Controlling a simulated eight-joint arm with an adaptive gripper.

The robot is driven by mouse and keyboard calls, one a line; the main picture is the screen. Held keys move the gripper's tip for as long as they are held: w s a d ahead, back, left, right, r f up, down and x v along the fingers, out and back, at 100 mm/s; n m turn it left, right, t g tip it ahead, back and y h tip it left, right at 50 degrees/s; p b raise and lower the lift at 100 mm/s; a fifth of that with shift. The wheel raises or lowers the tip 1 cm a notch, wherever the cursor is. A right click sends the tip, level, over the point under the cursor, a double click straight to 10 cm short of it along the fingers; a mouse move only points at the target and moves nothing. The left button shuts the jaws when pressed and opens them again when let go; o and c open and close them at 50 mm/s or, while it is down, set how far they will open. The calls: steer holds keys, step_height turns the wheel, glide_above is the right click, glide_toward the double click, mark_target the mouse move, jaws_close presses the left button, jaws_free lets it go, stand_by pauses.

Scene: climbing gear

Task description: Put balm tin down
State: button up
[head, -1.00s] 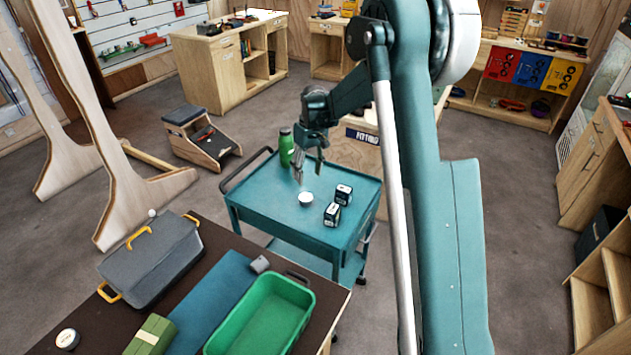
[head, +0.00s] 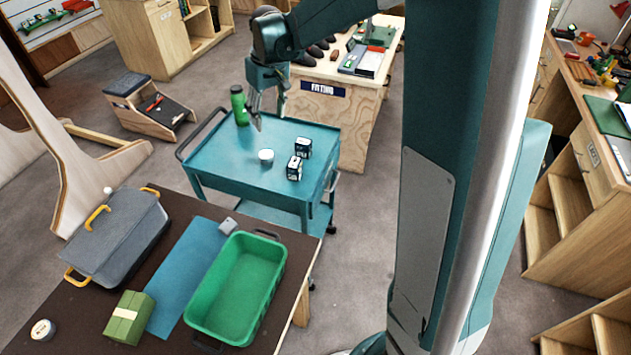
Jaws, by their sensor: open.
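A small round white tin (head: 266,156), which looks like the balm tin, sits upright on the top of the teal cart (head: 218,167). My gripper (head: 268,119) hangs above the cart top, fingers pointing down, open and empty. It is above and slightly behind the tin in the picture, apart from it. A similar round white-topped tin (head: 42,329) stands on the dark table at the lower left.
A green bottle (head: 239,105) stands at the cart's back left. A green tub (head: 235,290), grey lidded case (head: 118,237) and green box (head: 129,318) occupy the dark table (head: 185,199).

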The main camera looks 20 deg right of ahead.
steer(key=s+r+t, duration=0.2)
steer(key=s+r, duration=0.5)
steer(key=s, duration=0.3)
steer(key=s+m+t, duration=0.2)
steer(key=s+t, duration=0.1)
steer(key=s, duration=2.4)
steer(key=shift+a+f+m+t+h, duration=0.3)
steer(key=shift+a+f+t, duration=0.1)
steer(key=shift+o, duration=0.6)
